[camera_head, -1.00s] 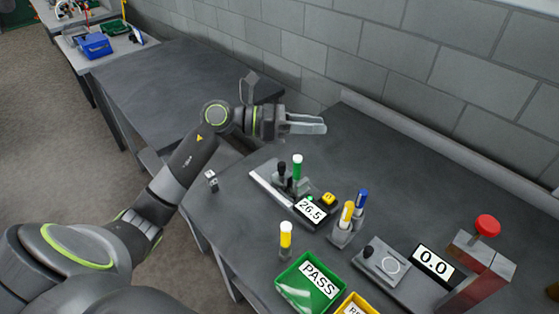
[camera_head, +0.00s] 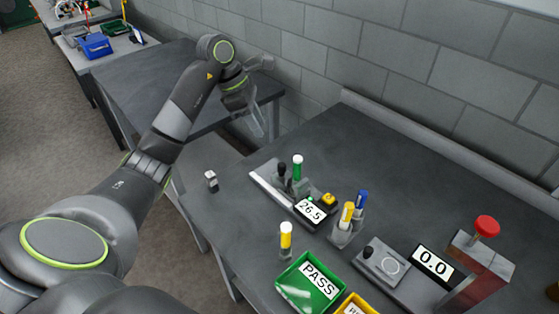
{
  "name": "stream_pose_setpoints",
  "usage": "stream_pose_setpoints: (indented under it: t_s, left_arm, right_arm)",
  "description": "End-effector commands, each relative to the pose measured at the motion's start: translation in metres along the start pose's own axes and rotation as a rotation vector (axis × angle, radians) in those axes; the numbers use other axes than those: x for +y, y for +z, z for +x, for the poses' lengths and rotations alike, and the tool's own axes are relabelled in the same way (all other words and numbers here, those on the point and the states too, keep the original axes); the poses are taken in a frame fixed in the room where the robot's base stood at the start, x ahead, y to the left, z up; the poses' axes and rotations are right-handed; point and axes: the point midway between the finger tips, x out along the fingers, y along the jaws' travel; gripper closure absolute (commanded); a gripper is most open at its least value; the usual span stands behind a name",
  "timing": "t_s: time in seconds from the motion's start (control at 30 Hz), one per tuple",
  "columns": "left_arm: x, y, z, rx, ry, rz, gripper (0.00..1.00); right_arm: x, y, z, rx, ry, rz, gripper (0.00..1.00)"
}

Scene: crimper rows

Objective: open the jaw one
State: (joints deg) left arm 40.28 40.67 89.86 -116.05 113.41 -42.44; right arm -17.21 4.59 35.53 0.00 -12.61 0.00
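A gauge with a long pale rail (camera_head: 272,190) and a display reading 26.5 (camera_head: 311,211) sits on the near bench. A black knob (camera_head: 281,169) stands on its slide block, which I take as the jaw. A green-and-white cylinder (camera_head: 297,168) stands upright beside the knob; whether the jaw touches it I cannot tell. My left gripper (camera_head: 256,122) points downward, behind and left of the gauge, well apart from it. Its fingers look empty; their gap is unclear at this angle. My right gripper is not in view.
A yellow-and-white cylinder (camera_head: 286,238) stands before the gauge. A holder (camera_head: 342,232) has yellow and blue cylinders. A green PASS tray (camera_head: 284,292), a yellow tray, a 0.0 display (camera_head: 433,262) and a red button (camera_head: 487,226) lie rightward. The bench's back is clear.

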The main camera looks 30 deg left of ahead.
Motion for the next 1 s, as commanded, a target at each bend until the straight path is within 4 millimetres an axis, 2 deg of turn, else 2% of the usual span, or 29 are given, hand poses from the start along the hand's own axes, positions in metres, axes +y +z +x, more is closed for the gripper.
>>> stream_pose_setpoints:
  t_s: [0.4, 0.6, 0.8, 1.0]
  left_arm:
    - [-0.002, 0.002, 0.091, -0.003, -0.007, -0.002, 0.68]
    - [-0.001, 0.002, 0.126, -0.004, -0.005, -0.002, 0.68]
    - [-0.001, 0.001, 0.143, -0.003, -0.002, 0.0, 0.68]
    - [0.0, 0.001, 0.146, -0.002, 0.001, 0.0, 0.68]
  right_arm:
    - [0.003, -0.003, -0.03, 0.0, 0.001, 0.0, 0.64]
    - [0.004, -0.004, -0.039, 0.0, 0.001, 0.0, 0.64]
    - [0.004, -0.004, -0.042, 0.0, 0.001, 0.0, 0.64]
    - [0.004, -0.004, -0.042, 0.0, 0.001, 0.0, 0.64]
